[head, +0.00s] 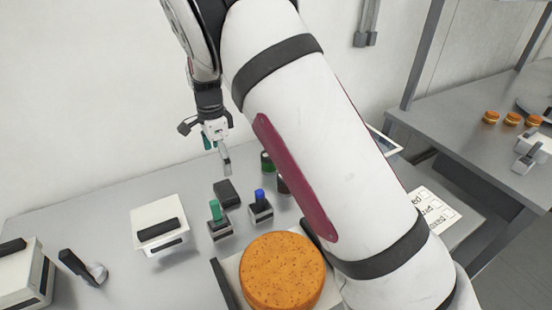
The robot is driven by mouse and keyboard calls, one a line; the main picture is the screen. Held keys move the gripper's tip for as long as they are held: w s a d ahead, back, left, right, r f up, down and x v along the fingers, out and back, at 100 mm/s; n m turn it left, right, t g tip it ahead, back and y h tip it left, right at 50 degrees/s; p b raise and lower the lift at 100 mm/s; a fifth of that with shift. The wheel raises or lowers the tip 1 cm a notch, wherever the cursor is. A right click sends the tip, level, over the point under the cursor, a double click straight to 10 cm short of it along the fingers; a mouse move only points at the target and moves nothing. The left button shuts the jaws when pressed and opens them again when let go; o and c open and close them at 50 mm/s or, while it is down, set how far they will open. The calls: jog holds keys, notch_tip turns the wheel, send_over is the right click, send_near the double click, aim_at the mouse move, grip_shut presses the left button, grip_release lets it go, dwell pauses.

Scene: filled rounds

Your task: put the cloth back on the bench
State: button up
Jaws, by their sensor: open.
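I cannot make out a cloth for certain in the head view. A small dark grey block-like thing (227,193) lies on the grey bench (105,210) near the pens, and I cannot tell whether it is a folded cloth. My gripper (217,155) hangs from my arm above the back of the bench, pointing down. It is open, and I see nothing held in it. The dark thing lies below it, apart from it. My large white arm link hides part of the bench right of centre.
An orange speckled round (282,272) sits at the front. A white box with a black handle (158,222) stands left. Several filled rounds (512,119) lie on the right bench (450,120).

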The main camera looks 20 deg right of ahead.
jog(key=s+d+r+n+t+y, duration=0.1)
jog(key=s+d+r+n, duration=0.1)
jog(key=s+d+r, duration=0.3)
jog(key=s+d+r+n, duration=0.1)
jog(key=s+r+n, duration=0.15)
jog(key=r, duration=0.45)
jog(key=s+d+r+n+t+y, duration=0.1)
jog(key=s+d+r+n, duration=0.15)
jog(key=s+r, duration=0.3)
jog(key=s+d+r+n+t+h, duration=0.1)
jog(key=s+d+r+n, duration=0.1)
jog(key=s, duration=0.8)
jog(key=s+d+r+n+t+h, duration=0.1)
jog(key=s+d+n, duration=0.4)
jog(key=s, duration=0.5)
jog(key=shift+s+r+n+t, duration=0.3)
jog(key=shift+r+n+t, duration=0.3)
jog(key=shift+n+t, duration=0.25)
jog(key=shift+a, duration=0.1)
